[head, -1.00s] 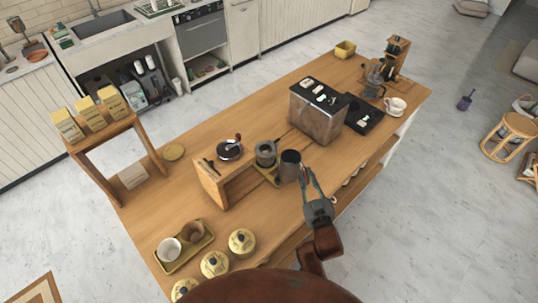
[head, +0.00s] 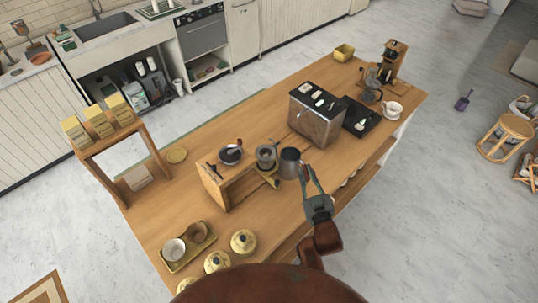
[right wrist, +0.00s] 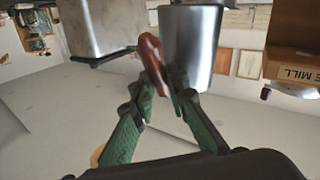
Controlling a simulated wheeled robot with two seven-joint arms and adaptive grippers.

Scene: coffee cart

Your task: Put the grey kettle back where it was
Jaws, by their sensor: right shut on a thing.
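The grey kettle (head: 290,163) stands upright over the wooden cart, right of a small grey pot-like vessel (head: 266,157). My right gripper (head: 308,172) is at its right side, with its fingers closed on the kettle's handle. In the right wrist view the grey kettle (right wrist: 189,45) hangs upside down in the picture, and its brown handle (right wrist: 152,52) sits between the green fingers (right wrist: 165,90). I cannot tell whether the kettle's base touches the cart top. My left gripper is not in view.
A metal box-shaped machine (head: 316,125) stands behind right. The cart top (head: 270,210) before the kettle is clear.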

